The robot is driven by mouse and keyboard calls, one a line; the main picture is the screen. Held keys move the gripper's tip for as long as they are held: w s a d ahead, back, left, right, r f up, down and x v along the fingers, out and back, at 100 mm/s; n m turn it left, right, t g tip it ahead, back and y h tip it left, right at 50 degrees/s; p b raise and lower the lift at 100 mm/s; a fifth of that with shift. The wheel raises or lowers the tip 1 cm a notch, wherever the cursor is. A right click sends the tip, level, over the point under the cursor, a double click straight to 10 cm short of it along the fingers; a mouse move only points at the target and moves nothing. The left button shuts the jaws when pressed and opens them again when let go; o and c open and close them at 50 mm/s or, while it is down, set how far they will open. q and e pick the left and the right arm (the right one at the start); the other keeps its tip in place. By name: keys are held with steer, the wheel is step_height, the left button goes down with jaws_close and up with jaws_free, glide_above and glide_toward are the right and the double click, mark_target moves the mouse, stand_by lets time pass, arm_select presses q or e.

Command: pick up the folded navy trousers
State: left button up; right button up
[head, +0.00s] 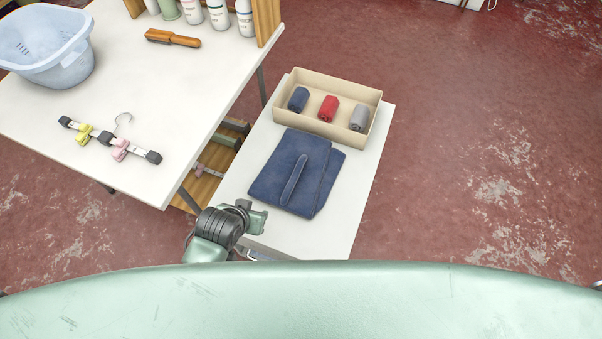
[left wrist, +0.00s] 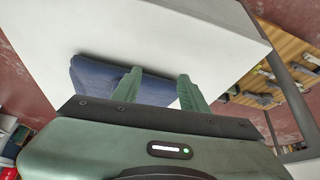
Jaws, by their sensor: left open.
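The folded navy trousers (head: 275,168) lie flat on a white low table (head: 352,203), in front of a beige box. A narrow raised strip of the same navy cloth runs along their top. My left gripper (head: 262,219) is at the near left of the trousers, close to the table's near left part and apart from the cloth. In the left wrist view the two green fingers of the left gripper (left wrist: 159,80) are spread and empty, with part of the trousers (left wrist: 92,76) beyond them. My right gripper is in neither view.
The beige box (head: 339,88) holds navy, red and grey rolls. A larger white table (head: 75,105) at the left bears a blue basket (head: 48,55), a clip hanger (head: 110,142), a brush (head: 172,38) and several bottles. The red floor at the right is clear.

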mark_target(300, 164)
arm_select(q)
steer(key=w+d+r+t, duration=0.1)
steer(key=w+d, duration=0.1)
steer(key=w, duration=0.1)
steer(key=w+d+r+m+h+b, duration=0.1)
steer(key=w+d, duration=0.2)
steer(key=w+d+r+t, duration=0.1)
steer(key=w+d, duration=0.2)
steer(key=shift+d+r+t+h, duration=0.15)
steer(key=shift+r+t+h, duration=0.15)
steer(key=shift+r+h, duration=0.1)
steer(key=shift+w+d+f+m+b, duration=0.15)
steer(key=shift+w+d+b, duration=0.05)
steer(key=shift+w+d, duration=0.3)
steer(key=shift+w+d+f+m+b, duration=0.15)
steer(key=shift+w+d, duration=0.2)
steer(key=shift+w, duration=0.15)
steer(key=shift+w+d+f, duration=0.2)
steer(key=shift+w+f, duration=0.2)
steer(key=shift+f, duration=0.1)
steer(key=shift+d+b+x, duration=0.2)
steer(key=shift+b+x, duration=0.15)
steer(key=shift+x, duration=2)
jaws_close()
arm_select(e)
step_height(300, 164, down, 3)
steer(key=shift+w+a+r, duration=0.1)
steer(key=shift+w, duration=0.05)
